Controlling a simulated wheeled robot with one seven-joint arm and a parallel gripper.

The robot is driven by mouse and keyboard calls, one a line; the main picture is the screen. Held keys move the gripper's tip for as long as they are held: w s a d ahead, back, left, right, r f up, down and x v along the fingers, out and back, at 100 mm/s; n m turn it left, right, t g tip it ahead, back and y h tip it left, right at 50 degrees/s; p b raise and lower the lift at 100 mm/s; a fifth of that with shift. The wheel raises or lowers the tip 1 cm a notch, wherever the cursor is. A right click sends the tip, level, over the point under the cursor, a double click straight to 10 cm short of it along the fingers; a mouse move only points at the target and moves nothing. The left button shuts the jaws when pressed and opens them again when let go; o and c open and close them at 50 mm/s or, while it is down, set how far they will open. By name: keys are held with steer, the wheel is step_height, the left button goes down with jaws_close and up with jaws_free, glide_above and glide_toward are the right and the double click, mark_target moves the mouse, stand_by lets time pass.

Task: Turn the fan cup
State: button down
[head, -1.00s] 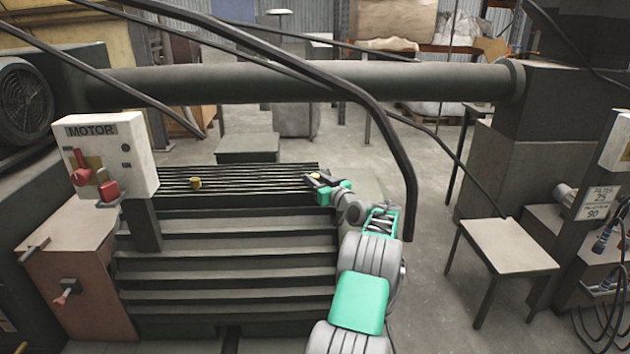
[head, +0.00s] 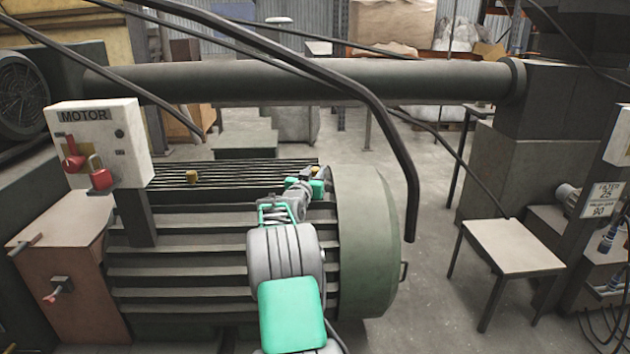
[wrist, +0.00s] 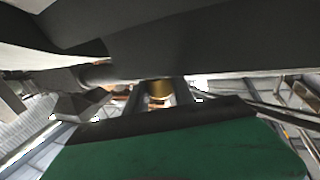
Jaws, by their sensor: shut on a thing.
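The round dark-green end cover (head: 365,240), which looks like the fan cup, closes the right end of the ribbed motor (head: 190,285). A small brass-coloured knob (head: 316,169) shows at the upper right edge of the motor, beside the cover. My gripper (head: 313,173) is at this knob. In the wrist view the knob (wrist: 160,88) sits between the two grey fingers, which are shut on it. How the knob joins the cover is hidden. My arm covers part of the motor's right side.
The white MOTOR switch box (head: 100,140) with red handle and padlock is further left. A black bent pipe (head: 395,150) passes close right of the gripper. A small table (head: 510,247) stands right, beyond clear floor.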

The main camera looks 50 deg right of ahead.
steer(key=shift+m+g+h+b, duration=0.6)
steer(key=shift+m+g, duration=1.2)
steer(key=shift+g, duration=0.9)
steer(key=c, duration=1.1)
jaws_free()
steer(key=shift+o, duration=0.2)
steer(key=a, duration=0.7)
steer(key=shift+s+a, duration=0.15)
steer(key=shift+a, duration=0.2)
